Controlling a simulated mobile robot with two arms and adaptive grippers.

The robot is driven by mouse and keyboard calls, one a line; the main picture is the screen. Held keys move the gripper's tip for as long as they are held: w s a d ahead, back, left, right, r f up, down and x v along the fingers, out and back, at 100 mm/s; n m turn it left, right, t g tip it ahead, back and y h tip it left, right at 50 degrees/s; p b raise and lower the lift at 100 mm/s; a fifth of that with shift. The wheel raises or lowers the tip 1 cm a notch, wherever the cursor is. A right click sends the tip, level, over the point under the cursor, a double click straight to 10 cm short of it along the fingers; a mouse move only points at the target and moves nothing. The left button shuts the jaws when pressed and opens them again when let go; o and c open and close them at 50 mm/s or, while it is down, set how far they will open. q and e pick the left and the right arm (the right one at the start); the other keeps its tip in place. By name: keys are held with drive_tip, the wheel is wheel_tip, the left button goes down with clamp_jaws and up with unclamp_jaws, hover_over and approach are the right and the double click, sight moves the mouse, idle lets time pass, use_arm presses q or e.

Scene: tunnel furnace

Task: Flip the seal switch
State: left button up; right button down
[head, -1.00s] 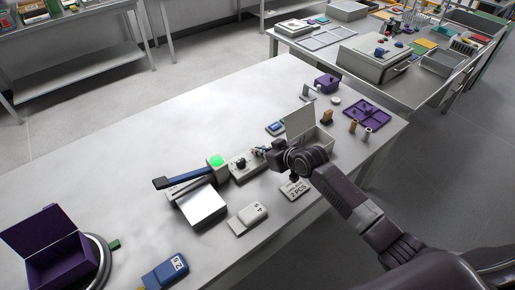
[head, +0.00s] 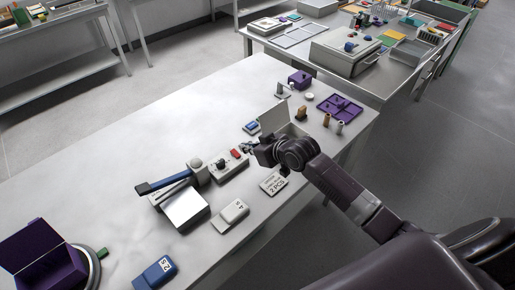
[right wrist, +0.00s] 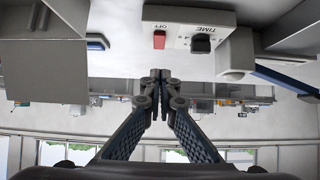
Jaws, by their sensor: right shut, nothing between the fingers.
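The seal switch (head: 235,153) is a small red rocker on the light grey control box (head: 229,170) of the sealer. In the right wrist view the red switch (right wrist: 159,39) shows beside the printed word OFF, with a black knob (right wrist: 200,44) marked TIME next to it. The round lamp (head: 196,163) at the box's left is grey and unlit. My right gripper (head: 244,147) is close to the switch at its right side. Its fingers (right wrist: 161,75) are shut and empty, and appear apart from the switch. My left gripper is not in view.
The sealer's blue-handled arm (head: 170,182) lies left of the box. An open grey box (head: 275,118) stands just beyond my right gripper. A "2 PCS" card (head: 273,183), a white packet (head: 231,214) and a purple tray (head: 340,107) lie around. The table's back left is clear.

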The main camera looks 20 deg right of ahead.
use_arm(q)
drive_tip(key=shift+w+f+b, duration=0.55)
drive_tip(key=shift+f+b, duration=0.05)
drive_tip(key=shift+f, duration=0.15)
use_arm(e)
drive_tip(key=v, duration=0.5)
drive_tip(key=shift+s+d+r, duration=0.1)
drive_tip(key=shift+s+r, duration=0.1)
drive_tip(key=shift+s, duration=0.1)
drive_tip(key=shift+f, duration=0.1)
